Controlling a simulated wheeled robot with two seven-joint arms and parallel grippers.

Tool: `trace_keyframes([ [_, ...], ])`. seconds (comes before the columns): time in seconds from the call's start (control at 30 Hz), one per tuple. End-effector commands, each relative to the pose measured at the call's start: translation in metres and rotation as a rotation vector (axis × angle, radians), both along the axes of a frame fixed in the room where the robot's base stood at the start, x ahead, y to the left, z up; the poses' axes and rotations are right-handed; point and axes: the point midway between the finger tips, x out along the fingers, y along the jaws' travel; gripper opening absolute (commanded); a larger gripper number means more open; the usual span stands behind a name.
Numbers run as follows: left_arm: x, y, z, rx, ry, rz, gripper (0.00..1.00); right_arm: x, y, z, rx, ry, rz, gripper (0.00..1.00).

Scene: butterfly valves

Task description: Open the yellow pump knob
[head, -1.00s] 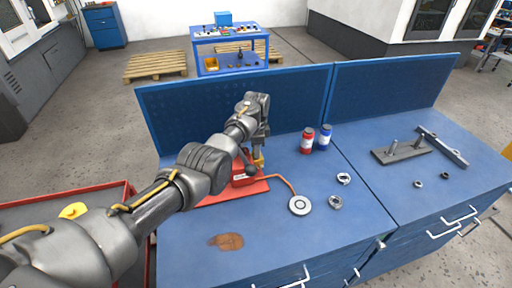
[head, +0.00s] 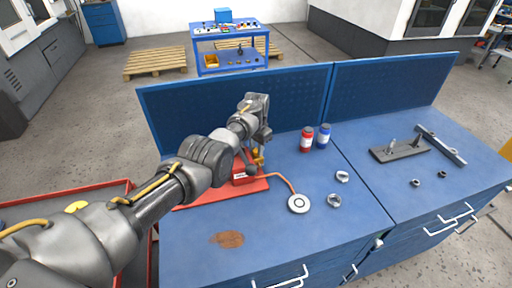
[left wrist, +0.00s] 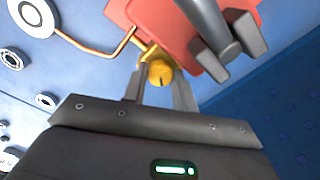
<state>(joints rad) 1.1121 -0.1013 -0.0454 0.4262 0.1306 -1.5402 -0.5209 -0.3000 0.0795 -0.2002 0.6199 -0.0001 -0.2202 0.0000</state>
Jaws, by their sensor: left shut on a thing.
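The yellow pump knob (left wrist: 160,72) is between the two fingers of my left gripper (left wrist: 160,90) in the left wrist view. The fingers are shut on it. In the head view the left gripper (head: 261,148) is at the far side of the red pump (head: 243,174), and a little of the yellow knob (head: 257,159) shows beneath it. The red pump body (left wrist: 165,22) also shows in the left wrist view, with a copper-coloured pipe leading to it. My arm hides part of the pump in the head view. My right gripper is not in view.
A copper-coloured pipe runs from the pump to a round white disc (head: 299,203) on the blue bench. Red (head: 307,139) and blue (head: 324,136) bottles stand behind. Two small rings lie to the right. A blue panel (head: 235,105) rises behind the pump.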

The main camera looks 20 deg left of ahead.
Motion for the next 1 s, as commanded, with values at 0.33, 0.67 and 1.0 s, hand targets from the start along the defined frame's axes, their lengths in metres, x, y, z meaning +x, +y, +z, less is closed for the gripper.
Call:
trace_keyframes([
  [0.33, -0.0010, -0.0001, -0.0010, 0.000, 0.004, 0.029, 0.05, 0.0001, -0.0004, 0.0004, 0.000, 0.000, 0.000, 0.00],
  [0.67, -0.0009, -0.0002, -0.0010, 0.000, 0.004, 0.027, 0.37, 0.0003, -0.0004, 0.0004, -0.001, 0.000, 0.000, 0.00],
  [1.0, -0.0002, 0.0006, -0.0002, 0.000, 0.001, 0.028, 0.37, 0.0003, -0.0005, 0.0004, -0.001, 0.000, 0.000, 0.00],
])
